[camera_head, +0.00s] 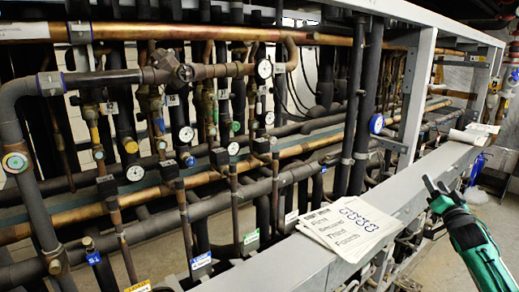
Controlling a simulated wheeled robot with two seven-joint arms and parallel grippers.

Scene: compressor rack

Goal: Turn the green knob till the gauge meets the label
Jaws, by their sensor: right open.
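A round green-rimmed piece (15,162) sits on the pipework at the far left. A smaller green round piece (235,126) is near the middle of the rack; I cannot tell which is the green knob. Several white dial gauges show, such as one high in the middle (264,68) and one lower left (135,173); their needles are too small to read. My right gripper (437,184), green and black, is open and empty at the right, beyond the beam from the gauges. My left gripper is out of view.
Dark insulated and copper pipes (160,32) fill the left and middle. A grey beam (415,183) runs diagonally between the pipes and my right gripper. A grey upright post (416,98) stands right of the middle. Floor is open at the lower right.

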